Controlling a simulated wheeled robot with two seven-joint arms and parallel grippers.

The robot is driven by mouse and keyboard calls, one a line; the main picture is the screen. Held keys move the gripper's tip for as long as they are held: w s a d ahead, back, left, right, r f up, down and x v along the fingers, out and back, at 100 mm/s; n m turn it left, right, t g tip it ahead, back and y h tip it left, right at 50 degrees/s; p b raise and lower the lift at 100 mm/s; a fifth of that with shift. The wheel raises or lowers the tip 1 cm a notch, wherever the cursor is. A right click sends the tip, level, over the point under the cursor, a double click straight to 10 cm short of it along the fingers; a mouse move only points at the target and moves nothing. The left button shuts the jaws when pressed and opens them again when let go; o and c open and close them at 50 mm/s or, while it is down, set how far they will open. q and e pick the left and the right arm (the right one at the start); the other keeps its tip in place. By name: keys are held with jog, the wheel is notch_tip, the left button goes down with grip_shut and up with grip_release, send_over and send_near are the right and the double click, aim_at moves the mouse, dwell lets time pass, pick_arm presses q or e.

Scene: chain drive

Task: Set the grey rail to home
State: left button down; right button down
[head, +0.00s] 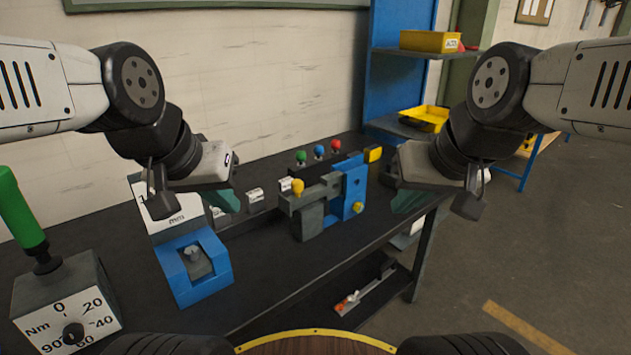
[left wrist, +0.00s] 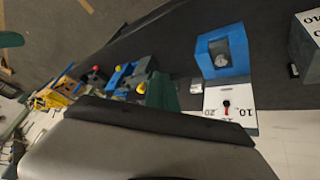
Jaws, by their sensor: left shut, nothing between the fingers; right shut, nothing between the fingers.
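A grey rail (head: 316,190) with a yellow knob (head: 298,187) at its left end lies along the top of a grey block (head: 308,223). It runs to an upright blue plate (head: 354,187), which carries a second yellow knob (head: 358,208). In the left wrist view the mechanism is small, with a yellow knob (left wrist: 142,88); the rail's position is unclear there. My left gripper (head: 222,200) is shut and empty, left of the rail and apart from it. My right gripper (head: 407,202) is shut and empty, right of the blue plate. No home mark is readable.
Behind stand a green knob (head: 302,156), a blue knob (head: 319,152) and a red knob (head: 336,146). A blue fixture (head: 205,283) and a grey Nm dial box (head: 65,312) with a green handle (head: 20,208) stand on the left. The dark bench top (head: 290,268) is clear in front.

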dwell(0.3)
pick_arm(q)
jog(key=c, duration=1.9)
grip_release()
jog(key=o, duration=0.4)
jog(key=shift+w+r, duration=0.1)
jog(key=shift+w, duration=0.3)
jog(key=o, duration=0.4)
jog(key=shift+g+y, duration=0.3)
jog(key=shift+g, duration=0.2)
jog(key=w, duration=0.3)
jog(key=w+d, duration=0.1)
jog(key=w, duration=0.3)
jog(key=w+d, duration=0.1)
jog(key=w, duration=0.3)
jog(key=shift+w+d, duration=0.1)
jog(key=shift+d, duration=0.05)
jog(key=y, duration=0.1)
send_near(297, 182)
jog(key=f, duration=0.1)
jog(key=shift+m+g, duration=0.3)
jog(key=shift+g, duration=0.1)
jog(key=shift+w+x, duration=0.25)
jog(key=shift+x, duration=1.85)
jog(key=shift+w+x, duration=0.2)
jog(key=shift+x, duration=1.9)
jog(key=shift+r, duration=0.2)
grip_shut()
